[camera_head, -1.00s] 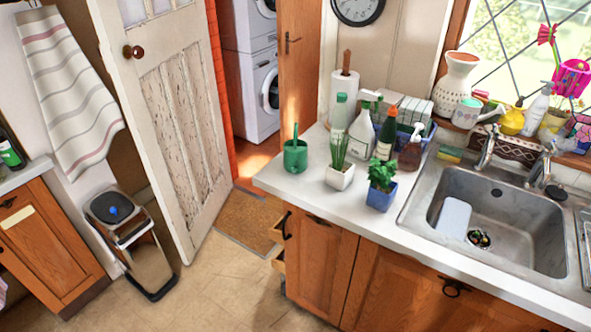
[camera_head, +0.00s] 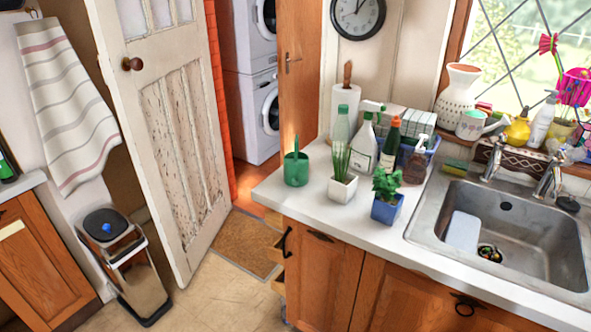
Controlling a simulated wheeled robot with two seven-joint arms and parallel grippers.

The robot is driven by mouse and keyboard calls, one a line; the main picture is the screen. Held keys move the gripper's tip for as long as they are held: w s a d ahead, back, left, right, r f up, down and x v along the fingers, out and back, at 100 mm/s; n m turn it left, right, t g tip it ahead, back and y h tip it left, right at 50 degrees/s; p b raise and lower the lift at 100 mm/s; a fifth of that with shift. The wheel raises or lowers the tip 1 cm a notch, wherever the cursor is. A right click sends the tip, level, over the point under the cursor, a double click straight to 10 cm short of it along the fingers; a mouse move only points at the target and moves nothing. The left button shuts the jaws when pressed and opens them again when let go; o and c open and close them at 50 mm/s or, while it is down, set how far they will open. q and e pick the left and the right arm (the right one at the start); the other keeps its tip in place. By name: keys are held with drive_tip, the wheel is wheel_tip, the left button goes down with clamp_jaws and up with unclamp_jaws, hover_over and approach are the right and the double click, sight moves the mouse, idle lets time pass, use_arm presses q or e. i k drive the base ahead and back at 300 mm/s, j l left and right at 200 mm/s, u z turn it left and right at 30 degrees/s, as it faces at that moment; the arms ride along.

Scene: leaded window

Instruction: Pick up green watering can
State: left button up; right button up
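The green watering can (camera_head: 296,169) stands upright near the left end of the white counter (camera_head: 335,212). It is a dark green round pot with a thin green part rising above its rim; its spout is not clear. A pale mint-and-white can (camera_head: 472,124) with a spout stands on the windowsill at the right. Neither of my grippers is in view.
Right of the green can stand a white-potted plant (camera_head: 342,188), a blue-potted plant (camera_head: 387,208) and several bottles. A paper towel roll (camera_head: 345,108) is behind. The sink (camera_head: 508,225) is farther right. Open drawers (camera_head: 274,250) stick out below the counter's left end. The floor (camera_head: 220,298) in front is clear.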

sight(296, 164)
drive_tip(key=i+j, duration=0.7)
drive_tip(key=j, duration=0.25)
drive_tip(key=i+j, duration=0.3)
drive_tip(key=j, duration=0.15)
drive_tip(key=i+j, duration=0.35)
drive_tip(key=j, duration=0.15)
drive_tip(key=l+z, duration=0.05)
